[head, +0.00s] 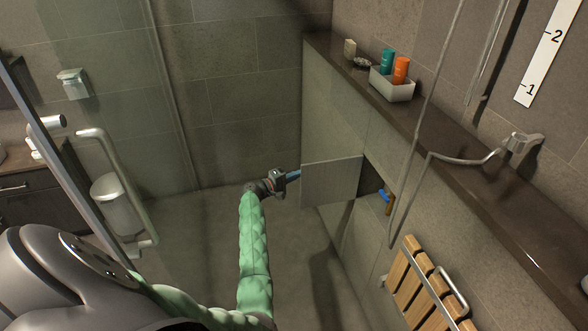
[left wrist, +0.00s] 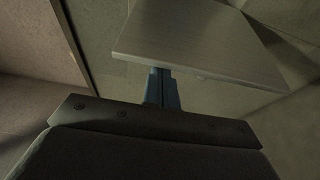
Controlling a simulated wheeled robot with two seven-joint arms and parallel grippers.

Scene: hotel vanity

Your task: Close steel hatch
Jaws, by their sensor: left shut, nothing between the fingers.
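The steel hatch (head: 331,181) is a flat grey panel on the low tiled wall in the head view. It stands swung open, out from the wall, with a dark opening (head: 371,177) to its right. A blue-handled valve (head: 386,197) with a brass part shows at the opening. My left gripper (head: 294,175) is at the hatch's left edge; its blue fingers are closed with nothing between them. In the left wrist view the fingers (left wrist: 161,88) reach the near edge of the hatch (left wrist: 200,40); I cannot tell whether they touch it. My right gripper is not in view.
A ledge (head: 430,135) above the hatch carries a tray (head: 392,86) with a teal and an orange bottle. A wooden slatted seat (head: 425,285) and a shower hose (head: 433,95) are at the right. A glass panel (head: 110,110) stands left. Floor beside my arm is clear.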

